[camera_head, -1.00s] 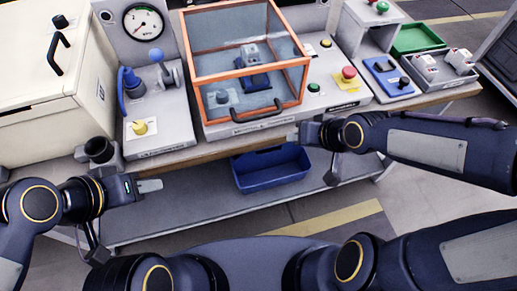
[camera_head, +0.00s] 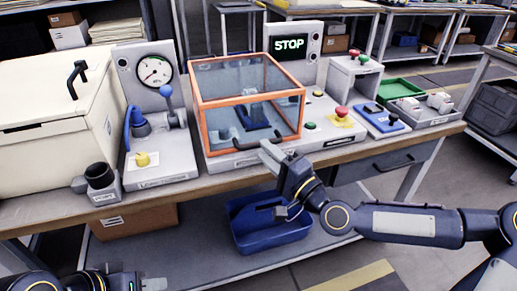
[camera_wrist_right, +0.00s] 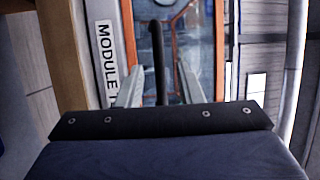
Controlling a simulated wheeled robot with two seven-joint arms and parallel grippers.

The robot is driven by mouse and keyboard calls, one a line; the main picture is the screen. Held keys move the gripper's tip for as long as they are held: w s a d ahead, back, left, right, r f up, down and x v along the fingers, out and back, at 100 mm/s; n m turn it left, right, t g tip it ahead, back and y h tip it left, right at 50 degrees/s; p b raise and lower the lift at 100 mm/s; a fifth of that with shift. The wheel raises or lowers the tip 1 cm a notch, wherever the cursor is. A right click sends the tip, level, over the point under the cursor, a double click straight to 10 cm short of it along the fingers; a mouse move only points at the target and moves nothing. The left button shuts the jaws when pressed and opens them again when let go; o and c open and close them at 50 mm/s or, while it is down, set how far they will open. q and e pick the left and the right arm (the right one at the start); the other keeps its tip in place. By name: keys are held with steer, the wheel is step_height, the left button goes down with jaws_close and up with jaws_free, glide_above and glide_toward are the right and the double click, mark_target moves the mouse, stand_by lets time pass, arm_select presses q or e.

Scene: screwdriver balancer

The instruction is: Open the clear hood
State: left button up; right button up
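The clear hood (camera_head: 228,82) is a see-through box with an orange frame, standing closed over its grey module base (camera_head: 222,164). A black handle bar is on its front lower edge and is partly hidden by my right gripper in the head view. My right gripper (camera_head: 268,153) is at the hood's front. In the right wrist view, its two pale fingers (camera_wrist_right: 160,88) are apart, with the black handle (camera_wrist_right: 158,55) running between them; contact cannot be made out. My left gripper (camera_head: 153,284) is low at the bottom left, away from the hood; its finger gap is unclear.
A gauge panel with a blue-knobbed lever (camera_head: 166,92) stands left of the hood. A red button (camera_head: 341,111) and green tray (camera_head: 401,88) are to the right. A STOP screen (camera_head: 291,44) stands behind. A blue bin (camera_head: 262,238) sits on the shelf below.

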steer(key=shift+x, duration=2)
steer(key=shift+f, duration=0.1)
jaws_close()
